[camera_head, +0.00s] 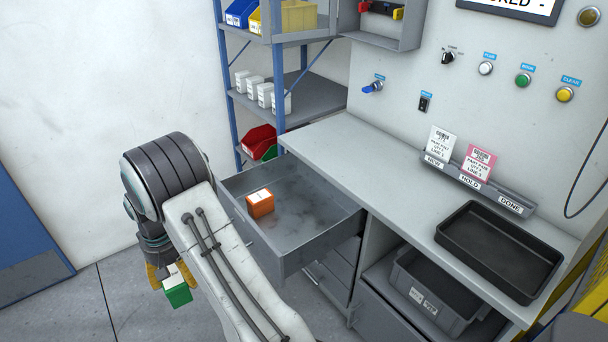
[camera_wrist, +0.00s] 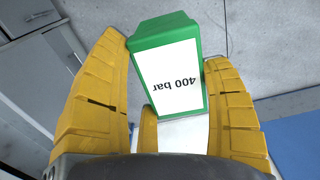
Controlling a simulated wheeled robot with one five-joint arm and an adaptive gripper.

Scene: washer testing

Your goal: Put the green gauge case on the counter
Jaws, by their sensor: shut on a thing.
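The green gauge case (camera_head: 177,293) has a white label and hangs low at the left in the head view, left of the open drawer. In the wrist view the green gauge case (camera_wrist: 168,75) shows its label, "400 bar", upside down. My gripper (camera_head: 165,274) has yellow fingers and is shut on the case, holding it above the grey floor. The gripper (camera_wrist: 165,105) also shows in the wrist view with its fingers around the case. The grey counter (camera_head: 380,165) is to the right, beyond the open drawer.
An open grey drawer (camera_head: 292,262) holds an orange box (camera_head: 260,203) and juts out between my gripper and the counter. A black tray (camera_head: 498,250) sits on the counter's right end, near a card rack (camera_head: 476,184). The counter's left and middle are clear. Blue-posted shelves (camera_head: 280,75) stand behind.

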